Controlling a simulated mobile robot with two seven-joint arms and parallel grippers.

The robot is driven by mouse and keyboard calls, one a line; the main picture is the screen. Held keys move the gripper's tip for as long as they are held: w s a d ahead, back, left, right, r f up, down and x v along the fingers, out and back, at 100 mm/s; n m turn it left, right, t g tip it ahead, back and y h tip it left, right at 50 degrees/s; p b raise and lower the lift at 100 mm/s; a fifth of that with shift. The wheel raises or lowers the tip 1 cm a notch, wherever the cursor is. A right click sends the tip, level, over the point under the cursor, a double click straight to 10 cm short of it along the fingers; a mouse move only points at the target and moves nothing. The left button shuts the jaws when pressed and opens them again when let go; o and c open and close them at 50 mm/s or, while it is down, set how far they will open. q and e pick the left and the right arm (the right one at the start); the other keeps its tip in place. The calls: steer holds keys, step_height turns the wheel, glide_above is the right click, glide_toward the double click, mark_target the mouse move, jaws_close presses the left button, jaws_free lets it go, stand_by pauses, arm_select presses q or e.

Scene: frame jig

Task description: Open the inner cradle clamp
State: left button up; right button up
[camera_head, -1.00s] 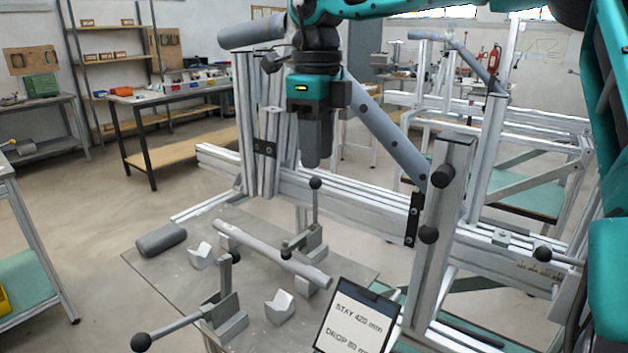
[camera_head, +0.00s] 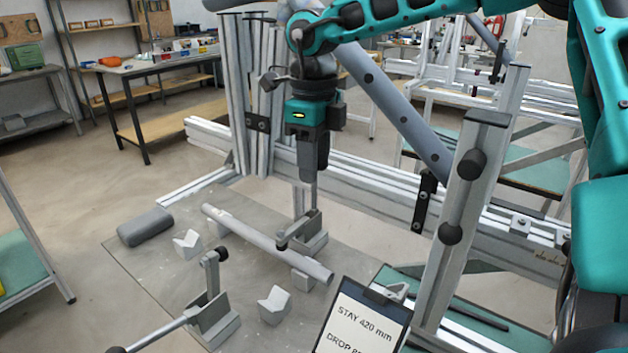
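A grey tube (camera_head: 255,237) lies across pale V-shaped blocks on a grey plate. The far toggle clamp (camera_head: 313,243), on the frame side, has its lever upright and its short arm reaching over the tube with a dark tip. The near clamp (camera_head: 212,318) has its arm raised and its lever laid out low to the left. My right gripper (camera_head: 314,170) points down over the top of the far clamp's lever and hides its knob. I cannot tell whether its fingers are shut on the lever. My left gripper is not in view.
A grey rounded block (camera_head: 146,227) and an empty V-block (camera_head: 274,305) rest on the plate (camera_head: 165,280). A clipboard sign (camera_head: 362,318) stands at the front. Aluminium rails (camera_head: 360,180), a post with dark knobs (camera_head: 465,190) and a diagonal grey tube (camera_head: 400,110) surround my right arm.

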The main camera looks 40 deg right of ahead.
steer(key=shift+f, duration=1.95)
steer(key=shift+c, duration=0.4)
jaws_close()
